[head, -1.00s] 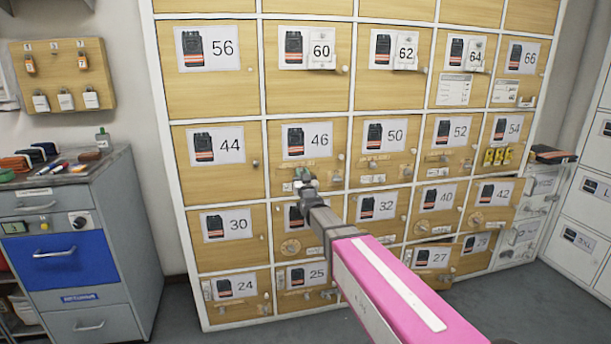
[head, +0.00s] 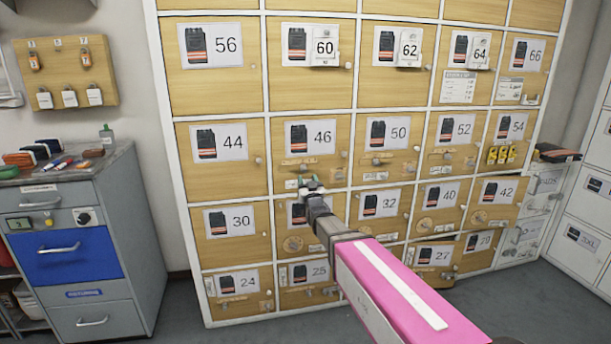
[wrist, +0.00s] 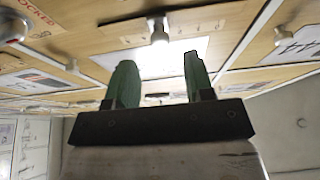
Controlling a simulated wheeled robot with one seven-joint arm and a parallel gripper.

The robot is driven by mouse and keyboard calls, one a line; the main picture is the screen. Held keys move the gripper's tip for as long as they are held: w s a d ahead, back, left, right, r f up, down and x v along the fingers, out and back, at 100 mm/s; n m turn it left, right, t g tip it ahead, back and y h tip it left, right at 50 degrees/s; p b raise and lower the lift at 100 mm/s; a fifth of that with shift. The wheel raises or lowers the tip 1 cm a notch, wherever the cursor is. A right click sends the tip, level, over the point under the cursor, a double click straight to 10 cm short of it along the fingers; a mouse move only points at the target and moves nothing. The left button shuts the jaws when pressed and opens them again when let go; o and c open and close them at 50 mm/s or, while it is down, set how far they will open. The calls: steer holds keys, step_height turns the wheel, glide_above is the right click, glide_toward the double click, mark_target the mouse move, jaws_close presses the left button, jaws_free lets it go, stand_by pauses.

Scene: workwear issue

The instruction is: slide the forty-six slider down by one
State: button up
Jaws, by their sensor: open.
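The door marked 46 (head: 310,138) is in the middle of the cabinet in the head view. Below its label is a small slider strip with little fittings (head: 300,162); its exact position is too small to read. My gripper (head: 311,184) is just below this strip, at the door's lower edge. In the wrist view its two green fingers (wrist: 160,80) stand apart with nothing between them.
My arm covers part of the door below 46. A grey drawer unit (head: 85,240) stands at left. Door 27 (head: 434,257) seems slightly ajar.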

steer(key=v, duration=0.5)
steer(key=shift+s+f, duration=0.15)
steer(key=shift+s, duration=0.1)
steer(key=s+d+f+m+g+h, duration=0.1)
steer(key=s+d+f+g+h, duration=0.15)
steer(key=d+f+g, duration=0.55)
steer(key=s+d+f+m+g+h, duration=0.1)
steer(key=s+d+f+g+h, duration=0.15)
steer(key=d+f, duration=0.5)
steer(key=s+d+f+g, duration=0.2)
steer(key=s+g, duration=0.1)
steer(key=s, duration=0.3)
steer(key=s+d+f+g, duration=0.3)
steer(key=s+g, duration=0.1)
steer(key=s, duration=0.2)
steer(key=s+d+f+m+g+h, duration=0.1)
steer(key=s+d+f+g, duration=0.1)
steer(key=s, duration=0.4)
steer(key=shift+s+d+f+g, duration=0.4)
steer(key=shift+f+g, duration=0.35)
steer(key=shift+g, duration=0.3)
